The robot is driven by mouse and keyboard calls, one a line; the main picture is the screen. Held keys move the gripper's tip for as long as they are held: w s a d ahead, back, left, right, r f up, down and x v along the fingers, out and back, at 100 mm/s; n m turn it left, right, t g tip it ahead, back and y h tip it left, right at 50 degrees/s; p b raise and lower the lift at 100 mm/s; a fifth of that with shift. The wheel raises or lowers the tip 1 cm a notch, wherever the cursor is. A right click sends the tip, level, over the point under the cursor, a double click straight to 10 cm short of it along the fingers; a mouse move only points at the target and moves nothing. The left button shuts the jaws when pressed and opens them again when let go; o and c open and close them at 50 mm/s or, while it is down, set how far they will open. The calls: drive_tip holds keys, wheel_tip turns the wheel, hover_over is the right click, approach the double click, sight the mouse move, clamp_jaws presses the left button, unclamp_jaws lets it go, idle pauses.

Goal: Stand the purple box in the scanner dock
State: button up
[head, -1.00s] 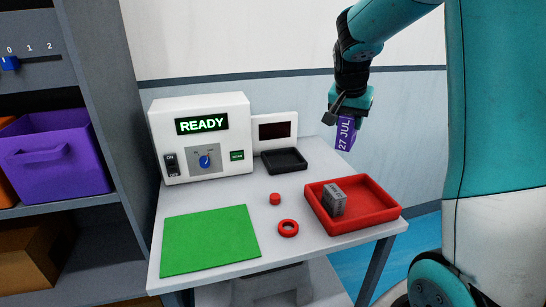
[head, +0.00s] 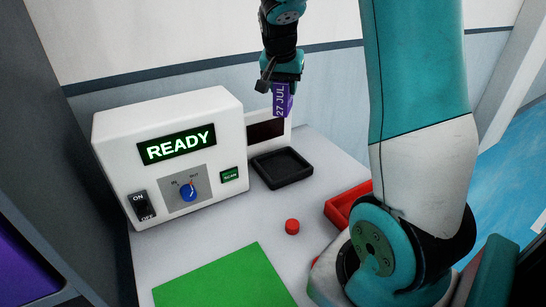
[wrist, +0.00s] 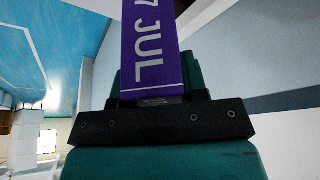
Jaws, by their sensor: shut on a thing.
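The purple box (head: 283,105), marked "27 JUL", hangs from my gripper (head: 279,87). My gripper is shut on its upper end, with the box upright and its lower end free. In the wrist view the purple box (wrist: 151,45) extends out from the gripper (wrist: 152,100). The black, shallow, raised-rim dock (head: 281,167) lies on the table right of the white scanner machine (head: 165,135), in front of its dark panel (head: 265,131). In the head view the box shows above the dock, against the wall and panel edge. Its exact depth relative to the dock is unclear.
The machine reads READY, with an on/off switch (head: 143,206), blue knob (head: 188,193) and green scan button (head: 230,175). A red cylinder (head: 292,226) and green mat (head: 224,280) lie on the table. The red tray (head: 340,207) is mostly hidden by my arm.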

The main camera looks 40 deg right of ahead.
wheel_tip(320, 180, down, 19)
drive_tip(key=shift+f, duration=0.15)
drive_tip(key=shift+f, duration=0.1)
drive_tip(key=o, duration=1)
drive_tip(key=shift+r+p, duration=0.25)
drive_tip(key=shift+p, duration=0.05)
drive_tip(key=v, duration=1.1)
drive_tip(key=shift+s+a+r, duration=0.15)
drive_tip(key=shift+s+r, duration=0.05)
drive_tip(key=shift+r, duration=0.15)
